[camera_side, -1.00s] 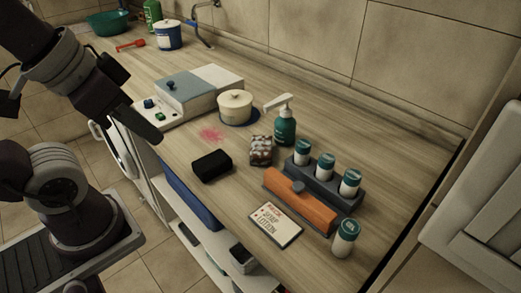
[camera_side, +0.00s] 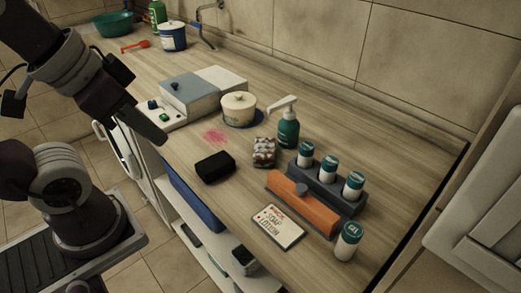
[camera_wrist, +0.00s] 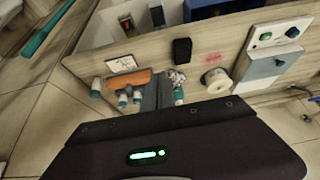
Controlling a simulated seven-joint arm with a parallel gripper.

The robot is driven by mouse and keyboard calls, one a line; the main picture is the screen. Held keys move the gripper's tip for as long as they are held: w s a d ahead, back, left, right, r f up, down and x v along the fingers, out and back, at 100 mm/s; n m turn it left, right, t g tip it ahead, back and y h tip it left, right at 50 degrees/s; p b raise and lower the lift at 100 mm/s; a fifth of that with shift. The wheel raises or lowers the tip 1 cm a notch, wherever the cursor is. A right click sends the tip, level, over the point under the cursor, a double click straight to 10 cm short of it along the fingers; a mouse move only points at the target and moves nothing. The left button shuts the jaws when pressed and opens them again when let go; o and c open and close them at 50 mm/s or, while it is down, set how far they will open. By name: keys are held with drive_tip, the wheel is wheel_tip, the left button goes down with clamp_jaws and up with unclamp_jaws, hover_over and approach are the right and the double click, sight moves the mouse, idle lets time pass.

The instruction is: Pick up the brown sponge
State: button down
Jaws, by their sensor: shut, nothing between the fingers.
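A dark, nearly black sponge-like block (camera_side: 215,167) lies on the wooden counter near its front edge; it also shows in the wrist view (camera_wrist: 181,50). No plainly brown sponge shows; this block is the closest match, its colour hard to tell in this light. A crumpled brown-and-white patterned lump (camera_side: 264,152) sits to its right, also seen in the wrist view (camera_wrist: 177,77). My gripper (camera_side: 160,138) is shut and empty, at the upper left of the block and apart from it. Its fingers (camera_wrist: 158,92) also show in the wrist view.
A green pump bottle (camera_side: 288,130), a lidded pot (camera_side: 239,106), and a grey rack (camera_side: 329,184) of several bottles surround the area. An orange piece (camera_side: 301,204) and a sign (camera_side: 278,227) lie nearer. A pink stain (camera_side: 215,136) marks the counter behind the block.

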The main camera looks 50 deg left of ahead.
idle(0.4)
drive_tip(key=c, duration=0.5)
unclamp_jaws()
drive_tip(key=n+g+y, duration=0.2)
drive_tip(key=n+y, duration=0.1)
drive_tip(key=n, duration=0.6)
approach(265, 150)
drive_tip(key=shift+x, duration=0.9)
drive_tip(key=x, duration=0.7)
drive_tip(key=shift+w+a+f, duration=0.1)
drive_tip(key=shift+a+f, duration=0.05)
drive_tip(key=shift+f, duration=0.2)
drive_tip(key=shift+c, duration=0.4)
